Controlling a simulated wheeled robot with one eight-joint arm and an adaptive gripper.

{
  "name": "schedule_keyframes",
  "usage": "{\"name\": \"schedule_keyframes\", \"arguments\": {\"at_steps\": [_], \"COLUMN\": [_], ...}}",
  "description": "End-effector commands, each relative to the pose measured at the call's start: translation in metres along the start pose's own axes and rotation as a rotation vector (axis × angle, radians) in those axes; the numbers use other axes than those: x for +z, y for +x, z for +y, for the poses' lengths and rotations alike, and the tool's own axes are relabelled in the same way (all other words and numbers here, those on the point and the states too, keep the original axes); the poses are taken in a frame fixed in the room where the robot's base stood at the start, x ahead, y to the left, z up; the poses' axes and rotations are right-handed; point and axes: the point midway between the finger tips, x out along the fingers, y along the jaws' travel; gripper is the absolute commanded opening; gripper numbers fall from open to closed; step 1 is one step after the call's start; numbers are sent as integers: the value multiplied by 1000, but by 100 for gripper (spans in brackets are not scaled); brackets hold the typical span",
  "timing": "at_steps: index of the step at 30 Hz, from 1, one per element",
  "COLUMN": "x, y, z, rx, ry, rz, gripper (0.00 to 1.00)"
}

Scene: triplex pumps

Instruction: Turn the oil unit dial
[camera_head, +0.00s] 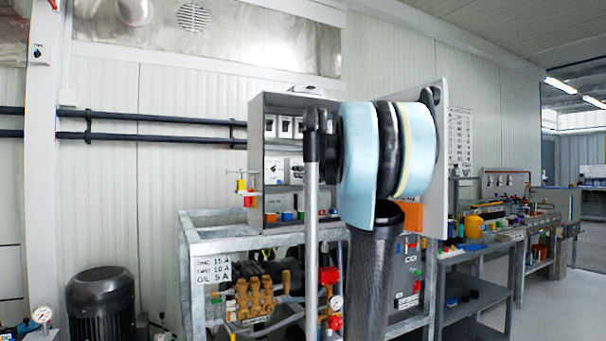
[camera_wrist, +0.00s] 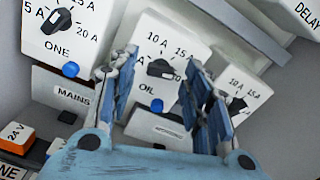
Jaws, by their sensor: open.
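The oil unit dial (camera_wrist: 160,69) is a black knob on a white panel (camera_wrist: 150,95) marked OIL, with 10 A and 15 A printed above it, in the middle of the wrist view. My gripper (camera_wrist: 165,72) is open in the wrist view, with one blue finger on each side of the dial. I cannot tell whether the fingers touch it. In the head view my arm covers part of the grey control cabinet (camera_head: 257,180), and the gripper and the oil dial are hidden there.
In the wrist view the dial marked ONE (camera_wrist: 56,20) is at upper left and another dial (camera_wrist: 236,104) is close by the right finger. A blue button (camera_wrist: 156,105) sits below the oil dial. An orange 24 V block (camera_wrist: 15,137) is at lower left. The cabinet walls enclose the panels.

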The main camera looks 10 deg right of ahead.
Motion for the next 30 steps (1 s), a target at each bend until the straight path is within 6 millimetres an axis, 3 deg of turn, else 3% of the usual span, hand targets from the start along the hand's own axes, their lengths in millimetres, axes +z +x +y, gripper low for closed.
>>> {"name": "schedule_keyframes", "arguments": {"at_steps": [3,9,20,30], "x": [0,0,0,0], "y": [0,0,0,0], "z": [0,0,0,0], "rx": [0,0,0,1], "ry": [0,0,-32,-243], "rz": [0,0,0,-2], "gripper": [43,1,1,1]}}
